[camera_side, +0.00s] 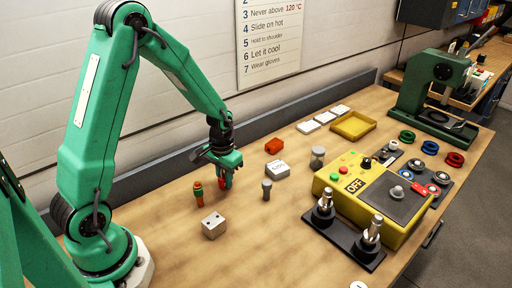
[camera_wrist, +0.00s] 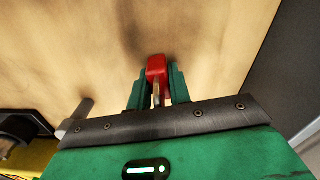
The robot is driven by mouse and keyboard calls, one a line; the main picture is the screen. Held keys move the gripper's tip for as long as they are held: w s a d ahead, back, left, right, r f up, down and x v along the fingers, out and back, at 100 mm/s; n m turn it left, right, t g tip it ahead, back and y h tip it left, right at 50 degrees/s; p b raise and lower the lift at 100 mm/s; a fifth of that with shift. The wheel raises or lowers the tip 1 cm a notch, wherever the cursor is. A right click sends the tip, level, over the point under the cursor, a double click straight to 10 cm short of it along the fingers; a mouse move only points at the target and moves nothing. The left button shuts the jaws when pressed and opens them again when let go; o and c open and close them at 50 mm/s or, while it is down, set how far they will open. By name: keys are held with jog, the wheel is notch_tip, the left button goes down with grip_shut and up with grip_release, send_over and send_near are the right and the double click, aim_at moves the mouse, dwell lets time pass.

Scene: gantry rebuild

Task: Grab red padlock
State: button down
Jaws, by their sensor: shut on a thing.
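The red padlock (camera_wrist: 156,66) is between the two green fingers of my gripper (camera_wrist: 156,84) in the wrist view, with its grey metal shackle towards me. My gripper is shut on it. In the side view, my gripper (camera_side: 225,178) points down over the left part of the bench, and a bit of the padlock (camera_side: 228,183) shows red between the fingers. The fingers hide much of it there. I cannot tell whether it touches the bench top.
On the bench (camera_side: 180,262), a green and orange peg (camera_side: 198,194), a pale block (camera_side: 213,225) and a grey peg (camera_side: 266,189) stand near my gripper. A red block (camera_side: 273,146) and a white block (camera_side: 277,170) lie to the right. A yellow control box (camera_side: 375,195) stands farther right.

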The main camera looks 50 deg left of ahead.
jog(key=shift+r, duration=0.8)
jog(key=r, duration=0.1)
jog(key=d+r, duration=0.1)
jog(key=r, duration=0.1)
jog(key=shift+s, duration=0.1)
jog(key=s+d+r, duration=0.3)
jog(key=d+r, duration=0.3)
jog(key=d, duration=0.4)
jog(key=shift+s+r, duration=0.2)
